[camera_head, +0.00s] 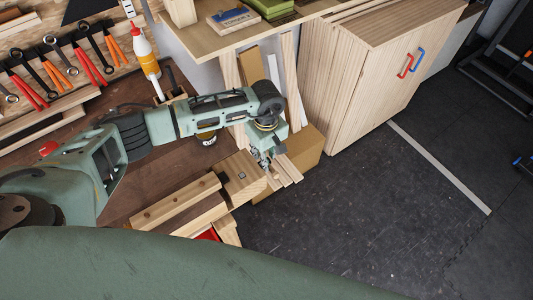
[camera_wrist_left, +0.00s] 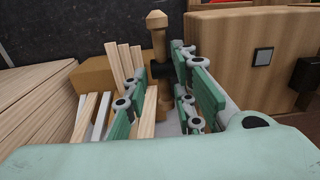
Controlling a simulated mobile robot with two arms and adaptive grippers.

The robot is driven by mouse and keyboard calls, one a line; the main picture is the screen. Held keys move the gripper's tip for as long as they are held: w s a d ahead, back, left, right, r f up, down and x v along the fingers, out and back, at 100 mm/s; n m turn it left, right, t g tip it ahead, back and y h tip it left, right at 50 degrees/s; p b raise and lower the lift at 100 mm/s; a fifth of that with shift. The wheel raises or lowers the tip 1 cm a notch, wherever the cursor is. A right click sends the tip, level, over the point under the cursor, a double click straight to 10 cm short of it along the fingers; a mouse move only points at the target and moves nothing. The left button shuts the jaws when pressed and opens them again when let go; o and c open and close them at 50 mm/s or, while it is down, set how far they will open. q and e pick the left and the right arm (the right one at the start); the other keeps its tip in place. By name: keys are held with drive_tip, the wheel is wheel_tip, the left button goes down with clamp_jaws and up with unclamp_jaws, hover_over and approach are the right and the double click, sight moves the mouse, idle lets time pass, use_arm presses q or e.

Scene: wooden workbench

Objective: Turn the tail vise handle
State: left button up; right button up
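The tail vise (camera_head: 238,180) is a pale wooden block at the bench's right end in the head view. It is the large wooden block (camera_wrist_left: 235,45) at the right of the left wrist view. Its handle (camera_wrist_left: 157,38) is a wooden bar with a knobbed top, standing roughly upright through a dark hub. My left gripper (camera_head: 264,158) is at the vise's outer end. In the left wrist view its fingers (camera_wrist_left: 160,85) are apart on either side of the handle, with visible gaps. The handle's lower part is partly hidden by the right finger. My right gripper is not in view.
Wooden boards (camera_head: 287,170) and a cardboard box (camera_head: 304,150) are close beyond the gripper. A wooden cabinet (camera_head: 365,75) stands behind. A glue bottle (camera_head: 145,52) stands on the bench near hanging tools. The dark floor (camera_head: 370,220) at right is clear.

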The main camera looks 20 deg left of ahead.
use_arm(q)
drive_tip(key=shift+f, duration=0.65)
drive_tip(key=shift+s, duration=0.1)
clamp_jaws()
